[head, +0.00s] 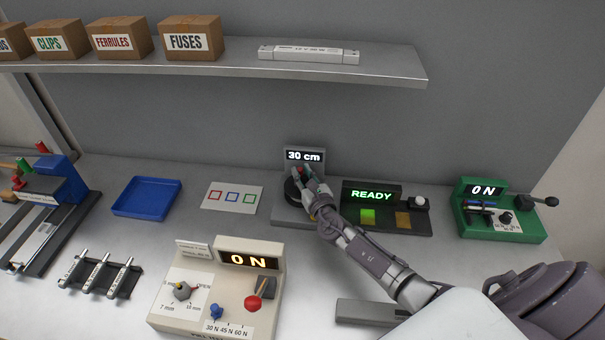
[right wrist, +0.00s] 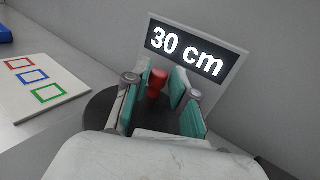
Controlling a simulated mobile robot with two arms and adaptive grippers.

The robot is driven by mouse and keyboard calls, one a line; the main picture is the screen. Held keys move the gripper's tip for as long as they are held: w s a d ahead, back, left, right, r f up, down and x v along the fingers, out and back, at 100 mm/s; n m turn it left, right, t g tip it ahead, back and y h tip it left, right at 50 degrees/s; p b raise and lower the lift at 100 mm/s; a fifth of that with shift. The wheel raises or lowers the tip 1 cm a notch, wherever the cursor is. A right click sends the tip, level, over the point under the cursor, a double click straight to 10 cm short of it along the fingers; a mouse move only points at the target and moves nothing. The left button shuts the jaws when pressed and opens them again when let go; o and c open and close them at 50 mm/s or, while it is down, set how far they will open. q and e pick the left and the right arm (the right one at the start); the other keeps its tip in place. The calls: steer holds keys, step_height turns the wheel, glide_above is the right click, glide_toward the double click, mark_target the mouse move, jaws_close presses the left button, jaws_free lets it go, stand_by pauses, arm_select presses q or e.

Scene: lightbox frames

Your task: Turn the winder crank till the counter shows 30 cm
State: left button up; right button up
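The winder (head: 290,214) stands at the back middle of the bench. Its counter (head: 304,156) reads "30 cm", and the same reading shows large in the right wrist view (right wrist: 186,52). My right gripper (head: 308,179) is over the winder's dark round crank disc (head: 291,192). In the right wrist view its two teal-padded fingers (right wrist: 158,92) stand on either side of the red crank knob (right wrist: 157,83). Whether the pads press on the knob is not clear. The disc is partly hidden by the gripper. My left gripper is not in view.
A black unit (head: 390,222) reading "READY" stands right of the winder, a green unit (head: 500,228) farther right. A cream unit (head: 190,317) reading "ON" stands in front. A card with coloured squares (head: 233,208) and a blue tray (head: 147,197) lie left. A shelf (head: 230,67) overhangs.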

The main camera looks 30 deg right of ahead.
steer(key=shift+o, duration=1.1)
steer(key=shift+f, duration=0.1)
steer(key=shift+s, duration=0.15)
steer(key=s, duration=0.4)
steer(key=s+a, duration=0.1)
steer(key=s, duration=0.6)
steer(key=shift+s+a, duration=0.3)
steer(key=shift+s, duration=0.05)
